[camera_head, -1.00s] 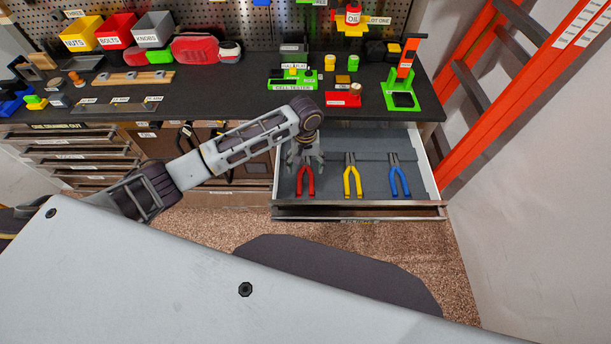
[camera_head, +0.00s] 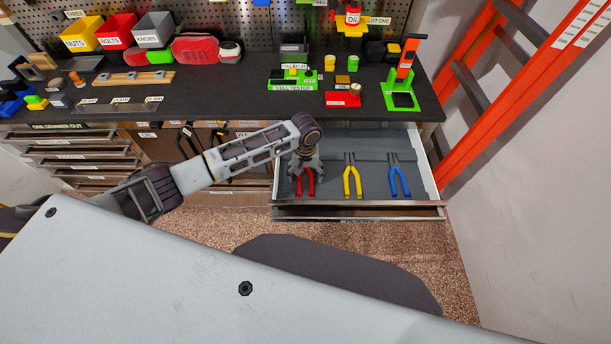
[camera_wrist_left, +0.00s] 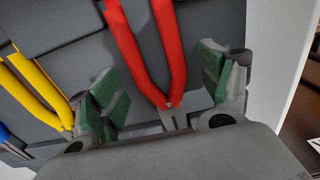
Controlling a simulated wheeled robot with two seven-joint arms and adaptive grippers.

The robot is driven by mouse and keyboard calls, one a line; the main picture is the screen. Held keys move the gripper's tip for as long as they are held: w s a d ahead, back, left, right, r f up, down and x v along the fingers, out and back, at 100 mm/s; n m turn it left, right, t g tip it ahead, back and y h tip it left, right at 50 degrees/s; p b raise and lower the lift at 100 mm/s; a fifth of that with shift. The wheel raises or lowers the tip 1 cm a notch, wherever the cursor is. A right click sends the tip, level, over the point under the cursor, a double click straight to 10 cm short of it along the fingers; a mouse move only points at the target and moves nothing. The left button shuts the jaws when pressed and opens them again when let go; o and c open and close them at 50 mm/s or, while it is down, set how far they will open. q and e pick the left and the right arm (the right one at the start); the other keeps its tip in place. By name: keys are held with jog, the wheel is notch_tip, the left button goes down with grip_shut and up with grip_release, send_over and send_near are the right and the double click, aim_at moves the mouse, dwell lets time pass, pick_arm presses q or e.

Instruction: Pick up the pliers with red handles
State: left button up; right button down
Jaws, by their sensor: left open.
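The pliers with red handles (camera_head: 306,186) lie in the open drawer at its left side. In the left wrist view their red handles (camera_wrist_left: 149,50) run up from the pivot, and the metal jaws (camera_wrist_left: 174,116) are partly hidden by the gripper body. My left gripper (camera_head: 305,174) is over these pliers in the drawer and hides their upper part in the head view. In the left wrist view its fingers (camera_wrist_left: 160,88) are open, one on each side of the pliers, apart from them. My right gripper is not in view.
Yellow pliers (camera_head: 353,181) and blue pliers (camera_head: 399,181) lie to the right in the same drawer (camera_head: 425,205). The dark worktop (camera_head: 225,99) above holds bins and small tools. An orange ladder (camera_head: 545,60) stands at the right.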

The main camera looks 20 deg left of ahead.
aim_at(306, 178)
pick_arm(q)
jog(key=c, duration=1.3)
jog(key=shift+o, duration=0.2)
jog(key=shift+r, duration=0.1)
notch_tip(306, 178, up, 10)
dwell(0.4)
